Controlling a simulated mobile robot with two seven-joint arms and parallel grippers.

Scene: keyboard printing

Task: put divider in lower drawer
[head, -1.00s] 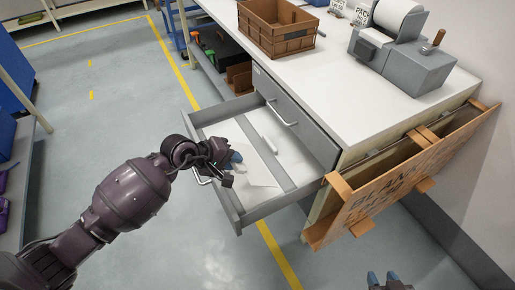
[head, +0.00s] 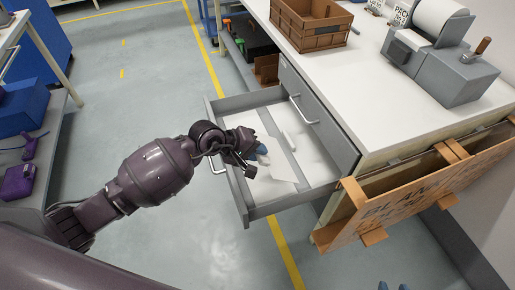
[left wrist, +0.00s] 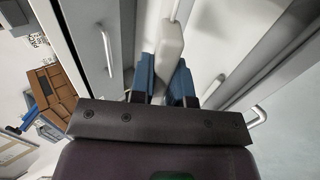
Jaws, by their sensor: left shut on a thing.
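The lower drawer (head: 240,183) is pulled open below the bench top, with a grey strip (head: 282,155) across its inside.
A closed upper drawer (head: 322,122) with a handle sits above the open one. A brown crate (head: 308,28) and a grey label machine (head: 440,65) stand on the bench. A wooden board (head: 400,195) leans against its side.

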